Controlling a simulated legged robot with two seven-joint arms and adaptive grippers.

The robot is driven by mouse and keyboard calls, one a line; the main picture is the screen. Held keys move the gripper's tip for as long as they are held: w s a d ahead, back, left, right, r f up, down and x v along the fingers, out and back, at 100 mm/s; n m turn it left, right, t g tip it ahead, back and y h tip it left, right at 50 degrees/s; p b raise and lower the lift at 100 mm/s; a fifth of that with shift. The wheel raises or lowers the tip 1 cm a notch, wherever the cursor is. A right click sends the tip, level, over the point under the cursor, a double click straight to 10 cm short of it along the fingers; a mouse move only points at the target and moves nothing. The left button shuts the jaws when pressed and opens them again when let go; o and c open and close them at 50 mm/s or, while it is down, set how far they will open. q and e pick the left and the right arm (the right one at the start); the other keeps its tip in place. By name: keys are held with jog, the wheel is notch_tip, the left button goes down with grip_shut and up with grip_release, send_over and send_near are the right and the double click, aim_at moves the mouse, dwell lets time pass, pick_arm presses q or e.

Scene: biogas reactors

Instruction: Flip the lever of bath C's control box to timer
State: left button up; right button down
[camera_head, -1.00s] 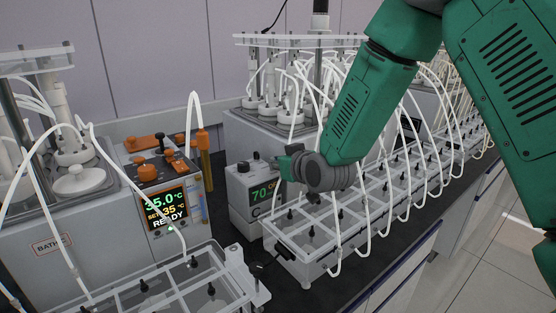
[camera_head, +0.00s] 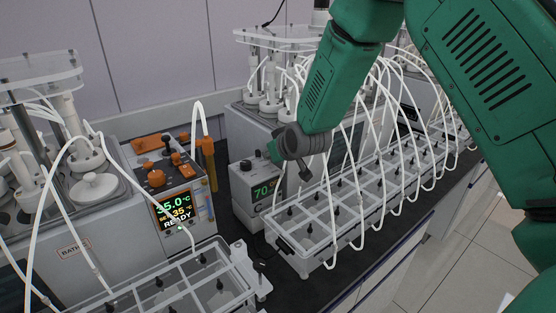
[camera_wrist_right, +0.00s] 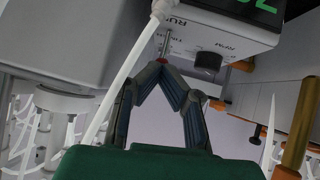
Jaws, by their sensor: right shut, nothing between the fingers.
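A grey control box (camera_head: 244,190) with a green "70" display stands on the bench in the head view. In the right wrist view the same box (camera_wrist_right: 228,24) shows tilted, with a black knob (camera_wrist_right: 208,61), RUN and RPM lettering and a small metal lever (camera_wrist_right: 166,43). The lever's position is not clear. My right gripper (camera_head: 275,156) is by the box's upper right; its fingertips are hidden there. In the wrist view my right gripper (camera_wrist_right: 164,63) is shut and empty, its tips close to the lever's end; contact cannot be told. My left gripper is out of view.
A larger orange-knobbed control unit (camera_head: 177,205) reading 35.0°C stands left, beside a labelled bath (camera_head: 75,249). A clear compartment rack (camera_head: 325,238) with white tubes runs right of the box. A white tube (camera_wrist_right: 122,75) crosses the wrist view near my fingers.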

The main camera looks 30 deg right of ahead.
jog(key=shift+r, duration=0.1)
jog(key=shift+r+p, duration=0.7)
jog(key=shift+r, duration=0.1)
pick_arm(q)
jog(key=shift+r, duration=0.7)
